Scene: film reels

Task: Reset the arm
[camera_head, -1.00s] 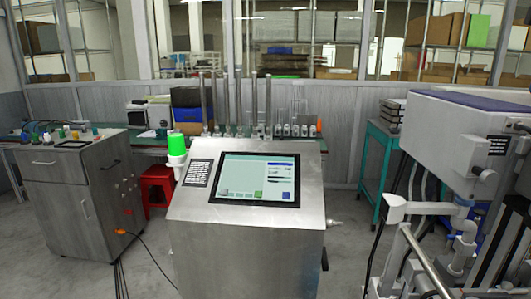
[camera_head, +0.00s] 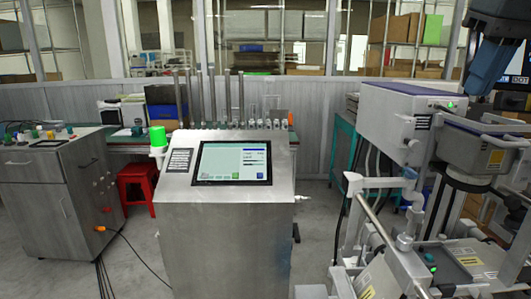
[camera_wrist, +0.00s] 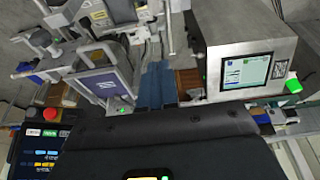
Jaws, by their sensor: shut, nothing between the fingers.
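My gripper's fingers do not show in either view. A dark blue and black jointed part enters at the top right of the head view; I cannot tell whether it belongs to my arm. The wrist view looks down over the room at a tilt, with a broad dark surface filling its lower part. The steel console (camera_head: 225,235) with a lit screen (camera_head: 232,162) stands in the middle of the head view. The console also shows at the upper right of the wrist view (camera_wrist: 215,30). I see nothing held.
A grey cabinet (camera_head: 45,215) stands at left beside a red stool (camera_head: 137,186). White-grey machinery (camera_head: 405,125) with pipes crowds the right. A black display panel (camera_wrist: 35,152) is at the wrist view's lower left. Clear floor (camera_head: 130,260) lies between cabinet and console, crossed by cables.

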